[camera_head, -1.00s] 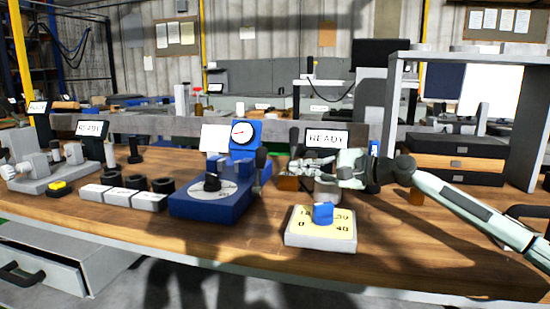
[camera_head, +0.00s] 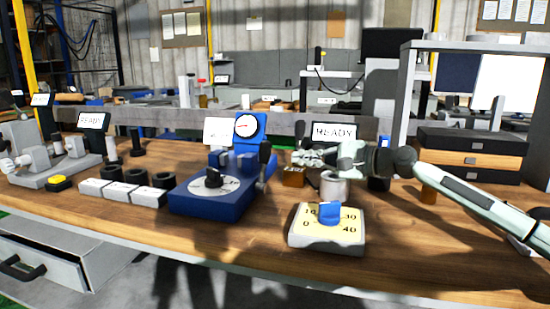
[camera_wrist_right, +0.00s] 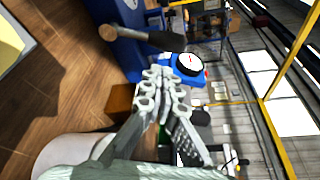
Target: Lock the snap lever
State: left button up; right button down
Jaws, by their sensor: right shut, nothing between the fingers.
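A blue fixture (camera_head: 207,198) with a dial gauge (camera_head: 246,125) stands mid-bench. In the right wrist view the lever (camera_wrist_right: 150,39) shows as a black handle with a thinner round end, beside the gauge (camera_wrist_right: 188,64). My right gripper (camera_head: 298,158) is just right of the lever, apart from it, above the bench. In the right wrist view my gripper (camera_wrist_right: 160,76) has its fingers together and empty. My left gripper is not in view.
A yellow-faced selector box (camera_head: 327,241) with a blue knob sits in front. Grey blocks (camera_head: 121,193) and black rings lie left.

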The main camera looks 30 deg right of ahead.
aim_at(263, 165)
jog(key=p+x, duration=0.2)
jog(key=x, duration=0.6)
jog(key=shift+d+r, duration=0.1)
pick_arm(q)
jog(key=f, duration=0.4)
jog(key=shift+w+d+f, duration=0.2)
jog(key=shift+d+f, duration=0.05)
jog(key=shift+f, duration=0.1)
pick_arm(e)
jog(key=shift+w, duration=0.2)
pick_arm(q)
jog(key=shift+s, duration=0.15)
pick_arm(e)
jog(key=shift+w, duration=0.1)
